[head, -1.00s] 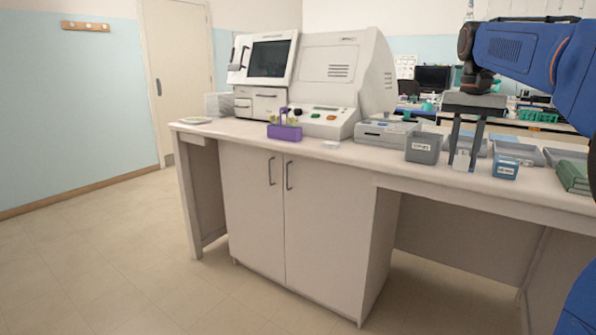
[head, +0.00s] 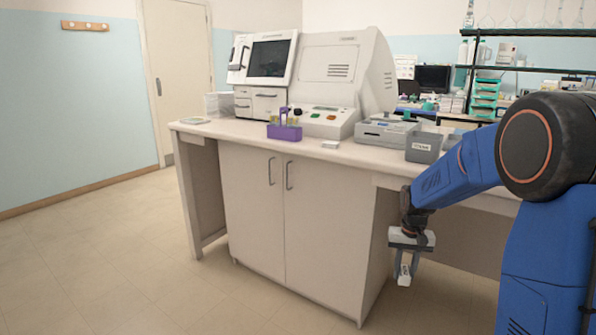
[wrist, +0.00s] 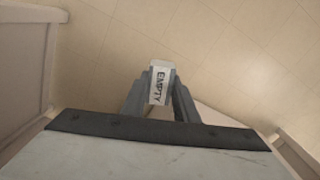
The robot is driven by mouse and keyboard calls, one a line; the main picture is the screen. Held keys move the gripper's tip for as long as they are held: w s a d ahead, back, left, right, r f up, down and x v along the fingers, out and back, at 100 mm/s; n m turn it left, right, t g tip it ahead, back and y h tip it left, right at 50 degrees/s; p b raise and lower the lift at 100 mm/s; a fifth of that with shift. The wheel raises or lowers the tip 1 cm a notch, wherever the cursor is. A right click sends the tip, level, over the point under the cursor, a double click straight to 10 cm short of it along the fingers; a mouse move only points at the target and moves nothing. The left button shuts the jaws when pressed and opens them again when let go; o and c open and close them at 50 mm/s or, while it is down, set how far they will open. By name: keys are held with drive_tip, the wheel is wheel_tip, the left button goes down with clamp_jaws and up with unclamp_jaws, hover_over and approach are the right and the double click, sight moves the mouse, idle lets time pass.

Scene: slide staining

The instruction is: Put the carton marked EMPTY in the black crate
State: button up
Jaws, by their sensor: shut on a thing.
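A small white carton (wrist: 160,86) marked EMPTY is held between the fingers of my gripper (wrist: 158,104) in the wrist view. In the head view my gripper (head: 405,262) hangs low in front of the bench, below the worktop, with the carton (head: 405,272) at its fingertips. The carton is above the floor, clear of the bench. I see no black crate in either view.
The bench (head: 345,152) carries an analyser (head: 340,70), a purple rack (head: 284,132), a grey device (head: 385,132) and a grey labelled bin (head: 422,148). Cabinet doors (head: 280,215) stand left of my gripper. Open floor (head: 130,250) lies at the left and front.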

drive_tip(key=w+a+f+n, duration=0.1)
drive_tip(key=w+a+f, duration=0.1)
drive_tip(key=f, duration=1.3)
drive_tip(key=w+a+f+n, duration=0.1)
drive_tip(key=w+a+f, duration=0.1)
drive_tip(key=f, duration=1.4)
drive_tip(key=shift+w+a+n, duration=0.35)
drive_tip(key=shift+w+n, duration=0.05)
drive_tip(key=shift+w, duration=0.25)
drive_tip(key=shift+w, duration=0.15)
